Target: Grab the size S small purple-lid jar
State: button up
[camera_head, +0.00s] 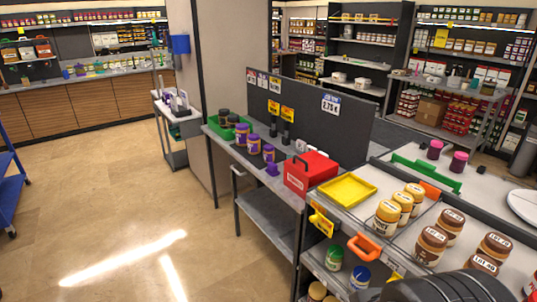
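Several purple-lid jars stand in a row on the side table against the dark upright panel: a back jar (242,132), a middle jar (254,146) and a front jar (268,154). Their sizes are hard to compare and I cannot read any size mark. A small all-purple object (272,169) sits just in front of them; its shape is unclear. Two jars with pink-purple lids, a left one (434,150) and a right one (459,162), stand farther right on a light surface. My gripper is not recognisable in view.
A red box (310,172) stands right of the purple-lid jars, and a green tray (229,129) with dark-lid jars lies behind them. A yellow tray (347,189), tan-lid jars (387,217) and brown-lid jars (431,245) stand on the near cart. Floor at left is clear.

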aim_at(268, 149)
jog(key=i+j+u, duration=0.35)
jog(key=i, duration=0.15)
jog(key=i+u, duration=0.35)
jog(key=i, duration=0.2)
jog(key=i+j+z, duration=0.1)
jog(key=i, duration=0.55)
jog(key=i+j, duration=0.15)
jog(key=i, duration=0.55)
jog(key=i+j+z, duration=0.15)
jog(key=i, duration=0.5)
jog(key=i+l+z, duration=0.15)
jog(key=i+z, duration=0.65)
jog(key=z, duration=0.15)
jog(key=i+j+z, duration=0.1)
jog(key=i+z, duration=0.4)
jog(key=k, duration=0.1)
